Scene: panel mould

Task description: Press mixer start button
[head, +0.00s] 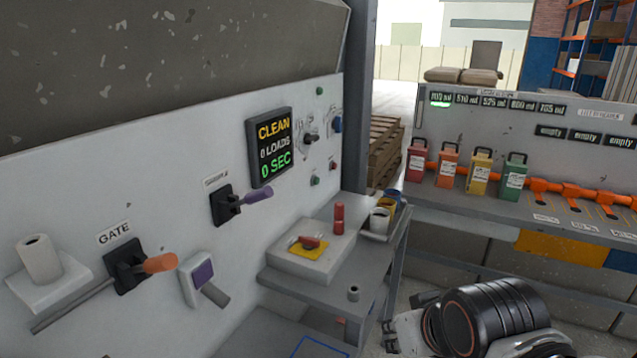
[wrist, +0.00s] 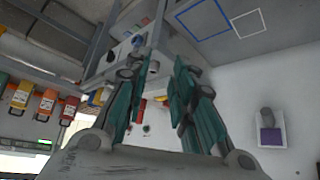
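The white control panel (head: 160,160) carries a black display (head: 268,146) reading CLEAN, 0 LOADS, 0 SEC. Right of the display are small round buttons: a green one (head: 315,181), a red one (head: 333,165) and another green one (head: 319,90) higher up. Their labels are too small to read, so I cannot tell which starts the mixer. My gripper (wrist: 166,68) shows teal fingers spread apart with nothing between them in the wrist view.
A grey shelf (head: 357,262) juts out below the buttons, bearing a box with a red-and-yellow switch (head: 309,243) and a red cylinder (head: 339,218). Levers with orange (head: 160,263) and purple (head: 258,195) handles stick out at left. A bench with coloured canisters (head: 480,171) stands right.

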